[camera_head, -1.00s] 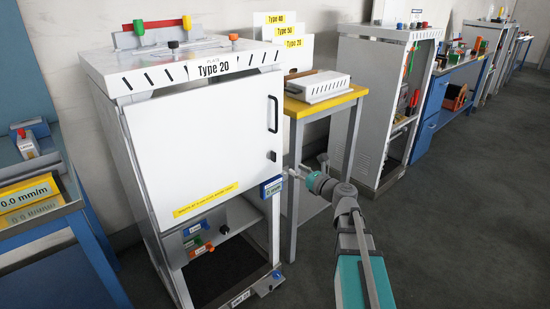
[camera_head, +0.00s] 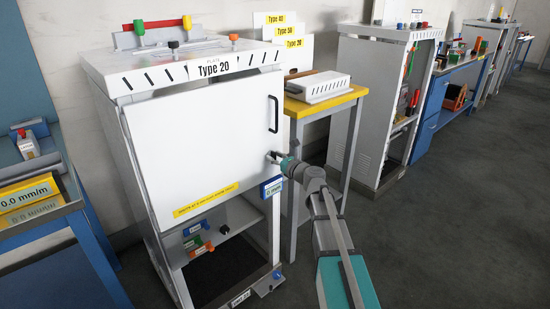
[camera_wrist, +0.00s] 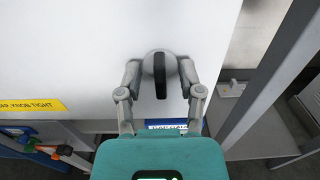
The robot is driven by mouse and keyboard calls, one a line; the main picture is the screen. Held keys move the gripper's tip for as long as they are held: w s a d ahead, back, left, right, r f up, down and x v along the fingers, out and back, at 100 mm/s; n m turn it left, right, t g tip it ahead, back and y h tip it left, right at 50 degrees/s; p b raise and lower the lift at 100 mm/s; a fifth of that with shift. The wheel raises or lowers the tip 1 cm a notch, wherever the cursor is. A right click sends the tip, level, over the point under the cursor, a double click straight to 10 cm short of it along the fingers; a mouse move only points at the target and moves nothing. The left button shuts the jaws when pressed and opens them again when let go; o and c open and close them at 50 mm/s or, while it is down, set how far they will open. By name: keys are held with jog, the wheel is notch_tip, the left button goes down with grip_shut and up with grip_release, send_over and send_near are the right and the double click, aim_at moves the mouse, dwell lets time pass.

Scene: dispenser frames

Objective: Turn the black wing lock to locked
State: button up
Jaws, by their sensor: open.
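The black wing lock (camera_wrist: 160,76) shows in the wrist view on a round grey base on the white cabinet door (camera_wrist: 60,60). Its wing stands upright in that picture. My gripper (camera_wrist: 159,72) is open, with one finger on each side of the lock. I cannot tell whether the fingers touch it. The door looks closed.
A yellow label (camera_head: 206,200) is on the lower door. A blue tag (camera_head: 271,187) hangs on the cabinet post just below my gripper. A yellow-edged table (camera_head: 330,103) stands close on the right. Open floor (camera_head: 430,240) lies right of my arm.

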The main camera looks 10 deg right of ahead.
grip_shut()
dwell(0.3)
jog(key=shift+n, duration=0.3)
jog(key=n, duration=0.4)
jog(key=shift+a, duration=0.1)
jog(key=n, duration=0.4)
jog(key=shift+s+f+n, duration=0.1)
jog(key=shift+n, duration=0.3)
jog(key=n, duration=0.4)
jog(key=shift+a+n, duration=0.1)
jog(key=shift+n, duration=0.2)
jog(key=shift+f+n, duration=0.1)
jog(key=shift+n, duration=1.9)
